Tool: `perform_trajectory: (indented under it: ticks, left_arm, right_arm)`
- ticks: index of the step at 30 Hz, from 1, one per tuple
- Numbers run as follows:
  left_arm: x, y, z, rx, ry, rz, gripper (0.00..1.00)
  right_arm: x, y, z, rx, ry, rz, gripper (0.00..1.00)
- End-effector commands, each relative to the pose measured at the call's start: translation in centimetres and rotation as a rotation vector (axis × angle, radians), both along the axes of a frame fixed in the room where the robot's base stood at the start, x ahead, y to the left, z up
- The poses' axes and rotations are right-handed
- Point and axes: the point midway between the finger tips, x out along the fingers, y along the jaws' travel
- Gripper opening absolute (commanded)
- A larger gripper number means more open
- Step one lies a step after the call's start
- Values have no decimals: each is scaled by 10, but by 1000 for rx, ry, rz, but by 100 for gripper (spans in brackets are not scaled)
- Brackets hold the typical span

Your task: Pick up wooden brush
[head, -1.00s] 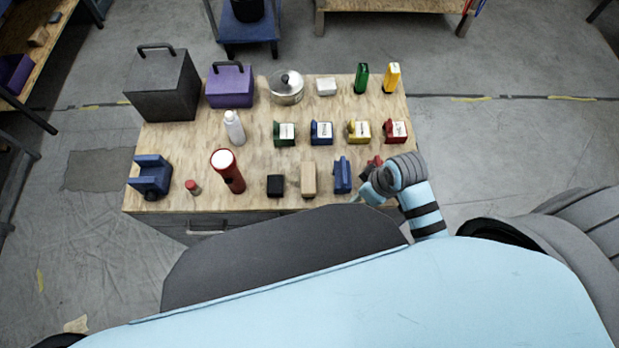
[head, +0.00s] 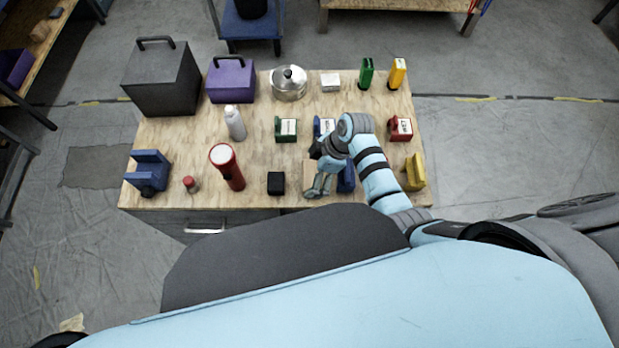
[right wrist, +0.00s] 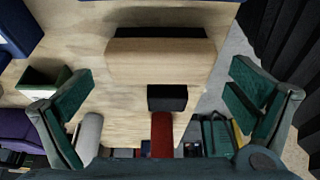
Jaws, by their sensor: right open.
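The wooden brush, a pale wooden block (right wrist: 160,62) with a dark strip along its far side, lies on the plywood tabletop (right wrist: 110,110). It is ahead of my right gripper (right wrist: 162,75) in the right wrist view, between the lines of the two green fingers. The fingers are wide open and empty. In the head view my right gripper (head: 318,182) is above the front of the table and partly covers the brush (head: 309,172). I cannot tell the height gap between them. My left gripper is not in view.
A black block (head: 276,184) stands left of the brush and a blue object (head: 346,178) close on its right. A red cylinder (head: 228,168), a yellow object (head: 414,172) and a blue vise-like object (head: 150,172) share the front row. Boxes and a pot (head: 289,84) stand behind.

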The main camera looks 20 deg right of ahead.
Motion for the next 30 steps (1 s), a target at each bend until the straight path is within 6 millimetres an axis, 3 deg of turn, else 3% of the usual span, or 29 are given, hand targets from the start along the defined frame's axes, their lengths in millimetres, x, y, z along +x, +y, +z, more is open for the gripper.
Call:
perform_trajectory:
  ticks: [3,9,18,26,30]
  left_arm:
    - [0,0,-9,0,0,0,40]
    - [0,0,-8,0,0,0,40]
    - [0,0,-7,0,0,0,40]
    - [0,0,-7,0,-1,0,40]
    - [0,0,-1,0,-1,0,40]
  right_arm:
    - [1,6,-19,-1,2,-1,100]
    - [2,6,-18,-1,-1,-3,100]
    - [1,6,-18,-1,-1,-3,54]
    - [2,6,-17,-1,-1,-3,53]
    - [2,7,-4,-1,-4,-2,53]
